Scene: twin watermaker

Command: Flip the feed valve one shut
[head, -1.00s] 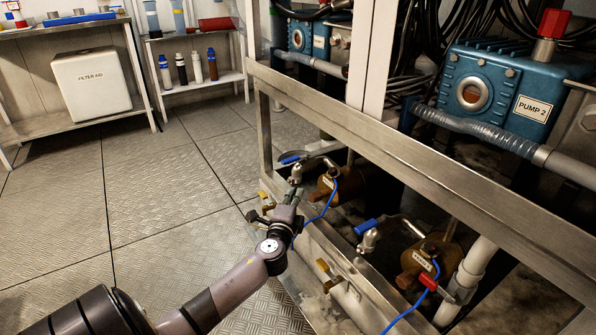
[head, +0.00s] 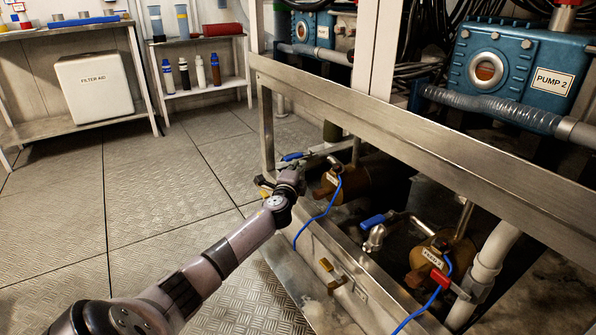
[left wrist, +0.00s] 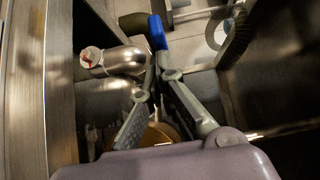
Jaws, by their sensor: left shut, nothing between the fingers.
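The feed valve one has a blue lever handle (head: 293,157) at the left end of the skid, beside a brass body (head: 325,186). The handle (left wrist: 157,32) also shows in the left wrist view, pointing toward the top of the picture, with a steel pipe elbow (left wrist: 120,62) to its left. My left gripper (head: 292,170) is at this handle. In the wrist view its fingers (left wrist: 158,64) are shut and empty, with the tips just below the blue handle. I cannot tell whether they touch it. My right gripper is not in view.
A second blue-handled valve (head: 373,222) sits nearer, beside a brass body tagged Feed 2 (head: 432,252) and a red-handled valve (head: 441,279). A steel frame rail (head: 400,135) runs above the valves. A blue hose (head: 318,219) hangs nearby. The plate floor at left is clear.

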